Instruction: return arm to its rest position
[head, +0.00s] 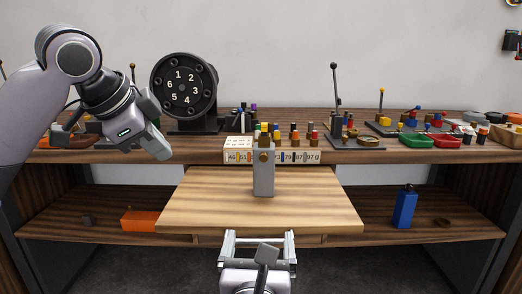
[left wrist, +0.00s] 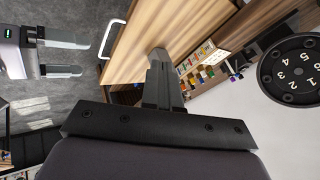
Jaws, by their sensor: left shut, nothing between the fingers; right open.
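My left arm comes in from the left in the head view. My left gripper (head: 160,150) is shut and empty, raised in front of the upper shelf, left of the numbered dial. In the left wrist view its closed fingers (left wrist: 162,78) point past the board's edge. My right gripper (head: 259,236) is open and empty at the bottom middle, just in front of the light wooden board (head: 205,205). It also shows in the left wrist view (left wrist: 72,55), at the upper left. A grey upright block (head: 264,180) with a brass-coloured knob stands on the board.
A black dial numbered 1 to 6 (head: 182,88) stands on the upper shelf (head: 210,155). A numbered rack (head: 240,156) with coloured pegs, levers and trays line that shelf. The board's sides are clear.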

